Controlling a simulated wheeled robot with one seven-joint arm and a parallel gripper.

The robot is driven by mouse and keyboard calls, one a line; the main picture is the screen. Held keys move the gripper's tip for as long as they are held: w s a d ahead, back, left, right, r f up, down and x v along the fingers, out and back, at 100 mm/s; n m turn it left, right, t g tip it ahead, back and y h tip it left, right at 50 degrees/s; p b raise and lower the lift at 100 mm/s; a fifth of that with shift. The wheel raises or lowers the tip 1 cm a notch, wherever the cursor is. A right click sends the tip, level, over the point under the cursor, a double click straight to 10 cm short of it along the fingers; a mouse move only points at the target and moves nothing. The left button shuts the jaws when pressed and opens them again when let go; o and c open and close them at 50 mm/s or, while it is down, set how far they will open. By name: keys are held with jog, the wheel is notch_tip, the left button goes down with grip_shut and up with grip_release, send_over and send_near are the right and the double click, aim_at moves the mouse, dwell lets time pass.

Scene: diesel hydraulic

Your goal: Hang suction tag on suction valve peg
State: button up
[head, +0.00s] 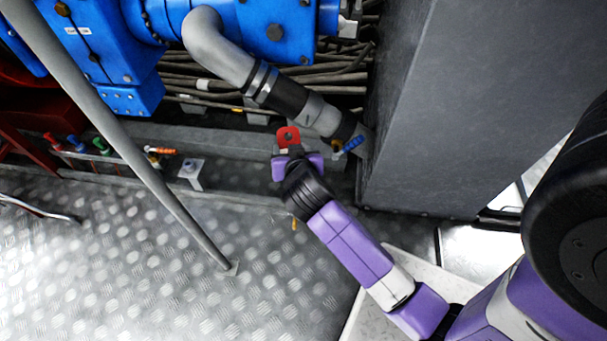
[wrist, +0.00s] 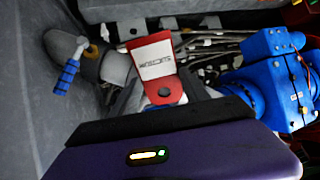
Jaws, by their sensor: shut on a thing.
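The red suction tag (head: 288,134) is held up at the end of my gripper (head: 297,163). In the wrist view the tag (wrist: 155,61) shows a white label with dark lettering and a round hole near its lower end, close to my gripper (wrist: 165,102). My gripper is shut on it. A valve with a blue handle (head: 354,144) is right of the tag, by the lower end of the grey pipe. In the wrist view the blue handle (wrist: 67,76) is left of the tag, apart from it. I cannot make out the peg for certain.
The grey pipe (head: 217,49) with its black hose joint runs down to the big grey box (head: 450,110) at right. Blue machinery (head: 275,30) is above. A diagonal grey pole (head: 130,145) stands at left. An orange-handled valve (head: 160,150) and small bracket (head: 192,170) are left of my gripper.

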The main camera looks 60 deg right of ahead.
jog(key=f+b, duration=0.1)
jog(key=b, duration=0.1)
jog(key=s+d+f+h+b, duration=0.1)
jog(key=s+f+m+h+b, duration=0.1)
jog(key=f+b, duration=0.1)
jog(key=shift+d+f+b, duration=0.1)
jog(key=shift+d+b, duration=0.1)
jog(key=shift+b, duration=0.1)
jog(key=shift+s+d+f+t+h+b, duration=0.1)
jog(key=shift+s+f+t+h+b, duration=0.3)
jog(key=shift+b, duration=0.85)
jog(key=shift+r, duration=0.25)
jog(key=w+d+p, duration=0.2)
jog(key=d, duration=0.6)
jog(key=shift+w+f+p, duration=0.3)
jog(key=shift+w+f, duration=0.05)
jog(key=shift+w, duration=0.05)
jog(key=shift+w+d+f+b, duration=0.25)
jog(key=shift+d+f+b, duration=0.35)
jog(key=shift+d+f, duration=0.05)
jog(key=shift+c, duration=0.2)
